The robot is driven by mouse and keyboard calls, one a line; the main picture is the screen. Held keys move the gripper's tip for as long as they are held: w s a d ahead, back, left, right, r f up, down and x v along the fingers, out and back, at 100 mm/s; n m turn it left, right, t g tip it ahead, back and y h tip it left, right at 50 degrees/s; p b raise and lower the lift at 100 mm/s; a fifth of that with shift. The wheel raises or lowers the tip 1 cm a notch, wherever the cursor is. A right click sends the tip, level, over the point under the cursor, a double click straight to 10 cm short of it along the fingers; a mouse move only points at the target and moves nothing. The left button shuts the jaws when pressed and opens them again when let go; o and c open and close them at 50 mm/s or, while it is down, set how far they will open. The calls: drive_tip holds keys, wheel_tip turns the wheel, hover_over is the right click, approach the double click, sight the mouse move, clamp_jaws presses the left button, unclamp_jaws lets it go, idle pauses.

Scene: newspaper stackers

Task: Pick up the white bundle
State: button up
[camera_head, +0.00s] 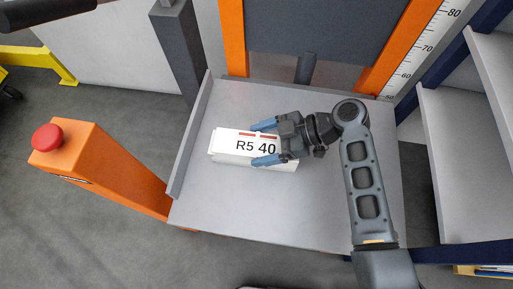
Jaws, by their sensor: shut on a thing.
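The white bundle (228,144) lies flat on the grey tray (240,207), left of its middle. Its top sheet shows a red bar and the text "R5 40". My gripper (262,143) reaches in from the right, with one blue finger at the bundle's far side and the other at its near side. It is shut on the bundle. The gripper body covers the bundle's right end. Whether the bundle touches the tray or hangs slightly above it, I cannot tell.
The tray has a raised wall (188,140) on its left. An orange post with a red button (47,138) stands to the left. Orange uprights (232,38) and a dark panel (305,28) rise behind. Grey shelves (462,165) stand at right. The tray's front part is clear.

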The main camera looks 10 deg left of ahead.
clamp_jaws()
idle(0.3)
wheel_tip(320, 180, up, 4)
drive_tip(key=shift+r+p, duration=0.1)
drive_tip(key=shift+p, duration=0.4)
drive_tip(key=s+d+r+p, duration=0.2)
drive_tip(key=s+d+r, duration=0.4)
drive_tip(key=d, duration=0.3)
drive_tip(key=shift+s+d+r, duration=0.25)
drive_tip(key=shift+d+r, duration=0.1)
drive_tip(key=shift+r, duration=0.1)
